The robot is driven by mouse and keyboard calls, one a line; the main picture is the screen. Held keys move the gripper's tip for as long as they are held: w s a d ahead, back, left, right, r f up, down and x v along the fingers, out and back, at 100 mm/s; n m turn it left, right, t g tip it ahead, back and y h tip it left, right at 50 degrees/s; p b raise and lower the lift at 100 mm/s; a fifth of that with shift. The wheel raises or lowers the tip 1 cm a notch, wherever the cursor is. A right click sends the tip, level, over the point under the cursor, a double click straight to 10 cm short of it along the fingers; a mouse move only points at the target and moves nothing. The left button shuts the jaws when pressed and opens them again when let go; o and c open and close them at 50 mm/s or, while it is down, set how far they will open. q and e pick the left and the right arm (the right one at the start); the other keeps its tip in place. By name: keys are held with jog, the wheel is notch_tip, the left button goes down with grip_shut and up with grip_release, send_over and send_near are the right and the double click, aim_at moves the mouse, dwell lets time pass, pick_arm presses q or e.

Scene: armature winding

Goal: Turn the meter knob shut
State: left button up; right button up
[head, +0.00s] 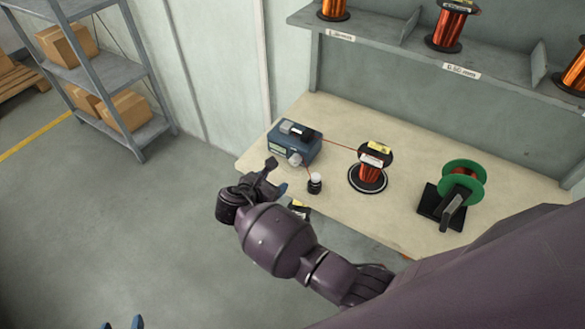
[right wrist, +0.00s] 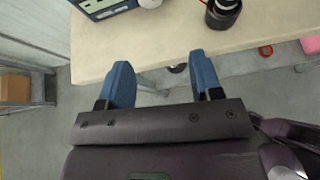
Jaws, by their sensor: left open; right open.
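The meter (head: 295,144) is a blue box with a small display at the left end of the table, in the head view. Its round pale knob (head: 295,160) sits on the front side. In the right wrist view the meter (right wrist: 98,6) and the knob (right wrist: 150,3) are cut off by the top edge. My right gripper (head: 277,176) is open and empty just in front of the meter, apart from the knob. Its blue fingers (right wrist: 163,68) are spread before the table edge in the wrist view. My left gripper (head: 122,322) shows only its blue fingertips at the bottom edge, open and empty.
A small black pot with a white top (head: 315,183) stands right of the knob. A copper wire runs from the meter to a copper spool (head: 371,175). A green-flanged spool (head: 462,181) stands further right. The table (head: 410,150) has bare space between them.

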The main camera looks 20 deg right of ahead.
aim_at(293, 163)
jog(key=shift+n+t+h, duration=0.5)
jog(key=shift+n+t, duration=0.1)
jog(key=shift+n, duration=0.3)
jog(key=x, duration=0.3)
jog(key=r+x, duration=0.1)
jog(key=x, duration=0.3)
jog(key=b+x, duration=0.1)
jog(key=x, duration=0.3)
jog(key=shift+w+d+r, duration=0.15)
jog(key=shift+w+d, duration=0.05)
jog(key=shift+w, duration=0.05)
jog(key=c, duration=0.9)
